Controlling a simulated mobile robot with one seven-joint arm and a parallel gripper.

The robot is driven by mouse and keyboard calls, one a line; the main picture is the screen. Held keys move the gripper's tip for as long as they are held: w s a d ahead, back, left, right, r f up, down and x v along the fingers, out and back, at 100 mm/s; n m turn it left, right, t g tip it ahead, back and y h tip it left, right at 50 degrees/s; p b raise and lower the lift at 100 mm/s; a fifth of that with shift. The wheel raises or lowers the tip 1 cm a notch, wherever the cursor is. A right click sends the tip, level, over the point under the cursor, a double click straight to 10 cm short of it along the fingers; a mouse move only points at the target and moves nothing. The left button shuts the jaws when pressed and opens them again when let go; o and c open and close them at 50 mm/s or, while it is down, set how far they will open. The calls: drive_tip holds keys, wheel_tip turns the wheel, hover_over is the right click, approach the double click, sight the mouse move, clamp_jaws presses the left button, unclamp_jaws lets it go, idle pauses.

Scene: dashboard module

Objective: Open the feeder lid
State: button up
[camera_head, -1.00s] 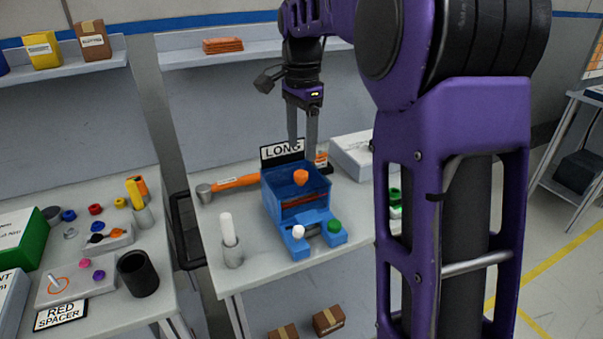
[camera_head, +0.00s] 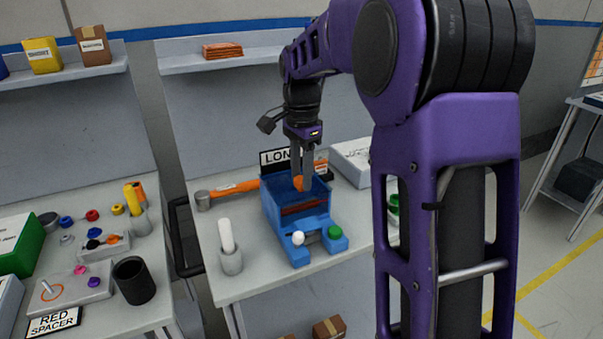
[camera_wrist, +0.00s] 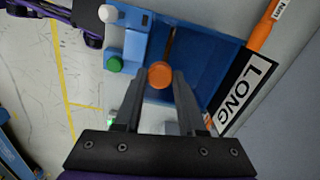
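The blue feeder (camera_head: 275,212) stands on the table, and its blue top also shows in the wrist view (camera_wrist: 215,60). An orange knob (camera_head: 298,184) is on the feeder's top, partly covered by my fingers in the head view. In the wrist view the knob (camera_wrist: 160,75) shows between my fingertips. My gripper (camera_head: 302,186) points down over the feeder. Its fingers (camera_wrist: 160,80) are apart, one on each side of the knob; whether they touch it I cannot tell. The lid's edges are hard to make out.
A white button (camera_head: 298,239) and a green button (camera_head: 335,232) are on the feeder's front. A grey holder with a white stick (camera_head: 230,258) stands to the left.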

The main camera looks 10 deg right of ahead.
clamp_jaws()
idle(1.0)
